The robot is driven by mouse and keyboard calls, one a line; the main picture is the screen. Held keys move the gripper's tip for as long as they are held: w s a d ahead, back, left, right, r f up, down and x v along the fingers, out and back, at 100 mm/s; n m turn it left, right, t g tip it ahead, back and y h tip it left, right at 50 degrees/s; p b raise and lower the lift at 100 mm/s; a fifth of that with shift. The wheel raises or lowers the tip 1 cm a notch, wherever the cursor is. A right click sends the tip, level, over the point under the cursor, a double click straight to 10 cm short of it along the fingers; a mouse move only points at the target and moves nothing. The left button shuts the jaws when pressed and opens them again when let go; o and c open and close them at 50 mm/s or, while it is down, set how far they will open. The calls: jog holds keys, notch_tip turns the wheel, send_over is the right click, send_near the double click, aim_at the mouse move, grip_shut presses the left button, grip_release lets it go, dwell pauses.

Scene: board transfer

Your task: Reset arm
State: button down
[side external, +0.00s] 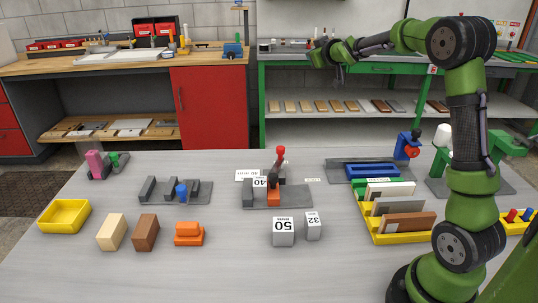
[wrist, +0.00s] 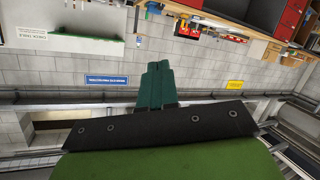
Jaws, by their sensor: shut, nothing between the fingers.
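My gripper (side external: 316,47) is raised high above the far side of the table, at the end of my outstretched green arm in the side view. It is well apart from everything on the table. In the wrist view its two dark green fingers (wrist: 157,68) lie together, shut and empty. The wrist camera faces a wall and shelving, with no tabletop objects in sight.
The table (side external: 230,270) holds a yellow tray (side external: 46,222), a tan block (side external: 111,233), a brown block (side external: 145,233), an orange piece (side external: 188,235), and grey blocks marked 50 (side external: 283,238) and 32 (side external: 313,230). A grey fixture (side external: 298,197) stands mid-table. The front is clear.

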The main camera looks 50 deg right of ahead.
jog(key=s+a+f+m+g+y, duration=0.1)
jog(key=s+a+f+g+y, duration=0.2)
jog(key=s+a, duration=1.2)
jog(key=s+a+f+m+g+y, duration=0.1)
jog(key=s+a+f+g+y, duration=0.2)
jog(key=s+a, duration=1.3)
jog(key=shift+a+f+m+y, duration=0.4)
jog(key=shift+a+f+y, duration=0.8)
jog(key=shift+f+y, duration=0.2)
